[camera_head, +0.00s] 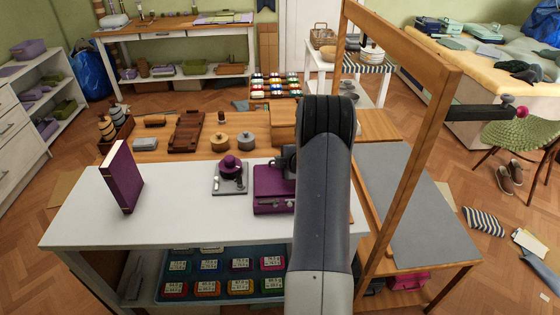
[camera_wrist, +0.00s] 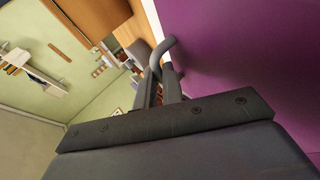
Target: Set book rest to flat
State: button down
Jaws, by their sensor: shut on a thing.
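The purple book rest (camera_head: 273,190) stands on the white table, left of my arm. Its panel looks tilted, with a lip along the front, though the exact angle is hard to tell. In the wrist view its purple face (camera_wrist: 245,55) fills the right side, with a grey bent handle (camera_wrist: 168,46) beside it. My gripper (camera_wrist: 160,78) is shut on this handle. In the head view my gripper (camera_head: 289,160) is at the upper right of the rest, mostly hidden by my arm, which also covers the rest's right edge.
A purple book-like panel (camera_head: 122,180) stands upright at the table's left. A small purple-knobbed device (camera_head: 230,176) sits just left of the rest. A wooden frame (camera_head: 425,130) rises right of my arm. The white table top (camera_head: 180,225) is clear in front.

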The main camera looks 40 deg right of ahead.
jog(key=shift+w+d+r, duration=0.15)
jog(key=shift+w+r, duration=0.05)
jog(key=shift+r, duration=0.2)
jog(key=c, duration=1.9)
grip_release()
jog(key=shift+c, duration=0.2)
jog(key=shift+o, duration=0.7)
jog(key=shift+f, duration=0.2)
jog(key=shift+s, duration=0.1)
jog(key=v, duration=1)
jog(key=shift+s+r+b, duration=0.2)
jog(key=shift+b, duration=0.15)
